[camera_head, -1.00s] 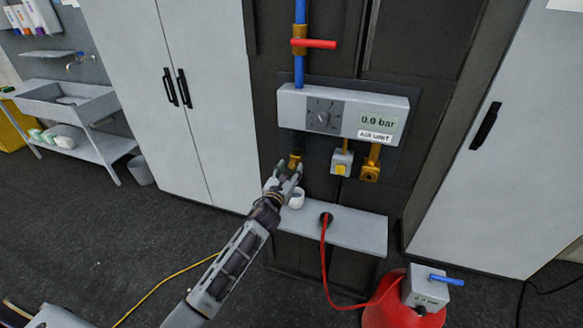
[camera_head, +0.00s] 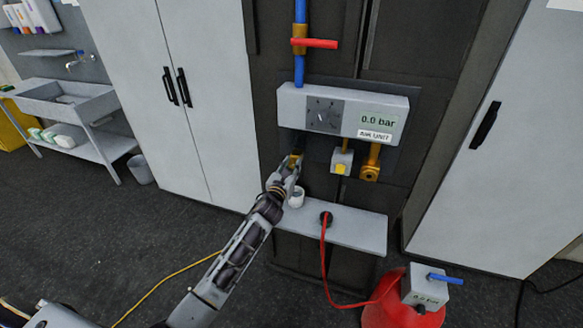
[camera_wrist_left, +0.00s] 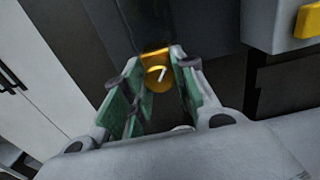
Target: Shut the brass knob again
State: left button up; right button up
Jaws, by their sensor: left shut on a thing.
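The brass knob (camera_head: 295,159) hangs under the left end of the grey air unit (camera_head: 342,113), partly hidden by my fingers. In the left wrist view the knob (camera_wrist_left: 157,77) shows a round face with a pale slanted mark. My left gripper (camera_head: 293,169) comes up from below and is shut on the knob, with one green-padded finger on each side of it in the left wrist view (camera_wrist_left: 157,62). The unit's display reads 0.0 bar. My right gripper is not in view.
A yellow button block (camera_head: 341,163) and another brass fitting (camera_head: 370,164) hang right of the knob. Below, a grey shelf (camera_head: 350,229) carries a white cup (camera_head: 296,198) and a red hose (camera_head: 323,262). A red tank (camera_head: 388,305) stands on the floor.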

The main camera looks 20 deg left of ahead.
pick_arm(q)
jog(key=shift+c, duration=0.8)
